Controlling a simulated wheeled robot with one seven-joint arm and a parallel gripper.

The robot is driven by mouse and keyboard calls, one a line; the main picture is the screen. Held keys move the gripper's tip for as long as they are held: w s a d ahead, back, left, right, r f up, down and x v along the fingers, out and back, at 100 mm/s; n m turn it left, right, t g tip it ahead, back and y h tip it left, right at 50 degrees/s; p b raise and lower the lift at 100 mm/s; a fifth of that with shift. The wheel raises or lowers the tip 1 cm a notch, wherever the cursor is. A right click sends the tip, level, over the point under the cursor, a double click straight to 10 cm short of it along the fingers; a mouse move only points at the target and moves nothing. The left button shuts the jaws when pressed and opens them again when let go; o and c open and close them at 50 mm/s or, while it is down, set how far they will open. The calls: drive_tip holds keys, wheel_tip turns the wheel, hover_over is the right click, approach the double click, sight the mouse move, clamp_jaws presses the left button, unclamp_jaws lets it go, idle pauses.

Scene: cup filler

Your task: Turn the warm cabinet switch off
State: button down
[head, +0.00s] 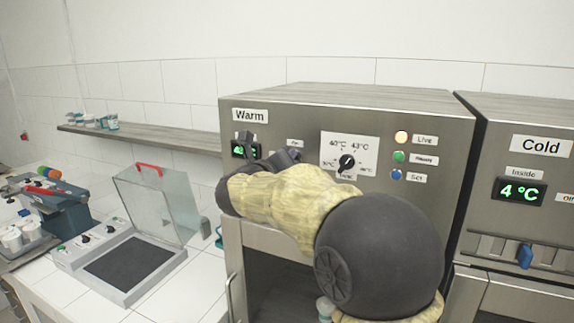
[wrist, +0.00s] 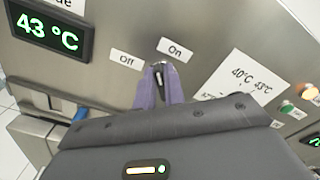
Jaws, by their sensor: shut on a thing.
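The warm cabinet (head: 300,110) is a steel box labelled "Warm" in the head view. In the wrist view its small metal toggle switch (wrist: 158,76) sits between the "Off" label (wrist: 125,60) on the left and the "On" label (wrist: 175,50) on the right. My gripper (wrist: 161,84) has its two purple fingers closed around the switch, one on each side. The fingers hide part of the lever, so I cannot tell clearly which way it leans. In the head view my gripper (head: 262,156) is at the panel and hides the switch.
A green display (wrist: 47,36) reads 43 °C left of the switch. A temperature dial (head: 347,162) and coloured buttons (head: 399,157) are to the right. The cold cabinet (head: 520,190) stands at the far right. A clear-lidded device (head: 130,265) is on the counter at left.

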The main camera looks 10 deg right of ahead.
drive_tip(key=n, duration=0.6)
drive_tip(key=f+n, duration=0.1)
drive_tip(key=n, duration=0.3)
drive_tip(key=shift+w+a+p, duration=0.15)
drive_tip(key=shift+a+p, duration=0.1)
drive_tip(key=shift+p, duration=0.1)
drive_tip(key=c, duration=1.5)
unclamp_jaws()
drive_tip(key=b+v, duration=0.6)
drive_tip(key=v, duration=1.1)
drive_tip(key=shift+a, duration=0.15)
